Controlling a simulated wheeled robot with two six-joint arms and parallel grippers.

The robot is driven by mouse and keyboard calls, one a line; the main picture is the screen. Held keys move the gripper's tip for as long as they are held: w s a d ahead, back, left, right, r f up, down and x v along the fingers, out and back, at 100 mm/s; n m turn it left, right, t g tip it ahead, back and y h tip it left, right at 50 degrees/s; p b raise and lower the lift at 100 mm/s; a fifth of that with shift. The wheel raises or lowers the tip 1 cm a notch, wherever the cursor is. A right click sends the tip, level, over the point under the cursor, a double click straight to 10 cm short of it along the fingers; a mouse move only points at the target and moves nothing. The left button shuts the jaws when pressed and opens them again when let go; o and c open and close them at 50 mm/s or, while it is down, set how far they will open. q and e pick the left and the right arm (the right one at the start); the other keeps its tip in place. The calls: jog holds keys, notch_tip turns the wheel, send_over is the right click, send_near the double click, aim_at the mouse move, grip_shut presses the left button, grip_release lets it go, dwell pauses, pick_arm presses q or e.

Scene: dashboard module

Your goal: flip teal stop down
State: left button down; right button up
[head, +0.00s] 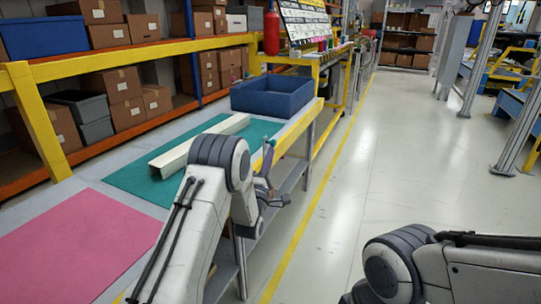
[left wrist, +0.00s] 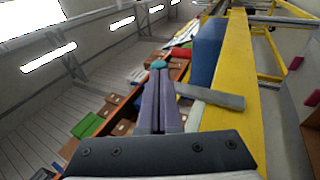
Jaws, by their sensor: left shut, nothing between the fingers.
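The teal stop shows in the head view as a small teal knob (head: 271,142) at the yellow front edge of the bench. In the left wrist view the teal knob (left wrist: 159,63) appears right at the fingertips; I cannot tell whether they touch it. My left gripper (head: 268,156) is upright at the bench edge, partly hidden by my own arm. In the left wrist view its fingers (left wrist: 160,75) are together with nothing between them. The stop's lever and hinge are hidden. My right arm shows at the lower right, but its gripper is out of view.
A pale channel beam (head: 200,144) lies on a teal mat (head: 130,179) beside the gripper. A blue bin (head: 272,98) stands behind it, and a pink mat (head: 75,245) lies at the left. The aisle floor (head: 365,170) to the right is clear.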

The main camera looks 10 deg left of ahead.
pick_arm(q)
jog(key=shift+w+r, duration=0.2)
jog(key=shift+w, duration=0.05)
